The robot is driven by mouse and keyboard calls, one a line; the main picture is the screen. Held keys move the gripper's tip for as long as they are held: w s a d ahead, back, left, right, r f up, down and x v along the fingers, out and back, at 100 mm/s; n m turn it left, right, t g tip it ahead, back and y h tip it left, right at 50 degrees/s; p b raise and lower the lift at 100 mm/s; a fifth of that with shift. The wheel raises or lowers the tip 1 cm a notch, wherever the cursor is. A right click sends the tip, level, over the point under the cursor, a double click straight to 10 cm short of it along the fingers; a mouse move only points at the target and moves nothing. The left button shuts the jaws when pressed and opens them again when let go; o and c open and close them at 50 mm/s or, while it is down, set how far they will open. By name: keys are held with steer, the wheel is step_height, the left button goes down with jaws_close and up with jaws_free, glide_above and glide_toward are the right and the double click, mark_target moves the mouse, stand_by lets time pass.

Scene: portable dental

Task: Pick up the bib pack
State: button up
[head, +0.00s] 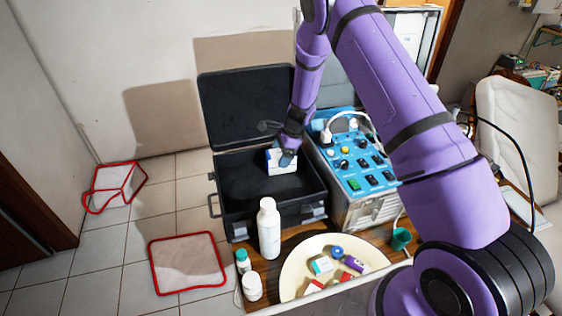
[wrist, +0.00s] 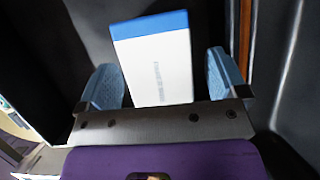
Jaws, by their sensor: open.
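The bib pack, as I take it, is a white box with a blue end (head: 276,160) inside the open black case (head: 232,205). It also shows in the wrist view (wrist: 158,75), upright in the picture with faint print on its white face. My gripper (head: 289,157) is down in the case at the box. In the wrist view my gripper (wrist: 165,84) is open, with one blue finger on each side of the box. A gap shows at the right finger; the left finger is very close to the box. The lower end of the box is hidden behind my gripper's body.
The case lid stands open at the back. A blue-topped control unit (head: 352,160) stands close on the right. A white bottle (head: 269,228), small jars (head: 251,287) and a cream tray (head: 292,280) with several small items are in front. The rest of the case floor looks clear.

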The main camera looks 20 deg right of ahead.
steer(key=shift+x, duration=0.9)
steer(key=shift+f, duration=0.15)
steer(key=c, duration=1)
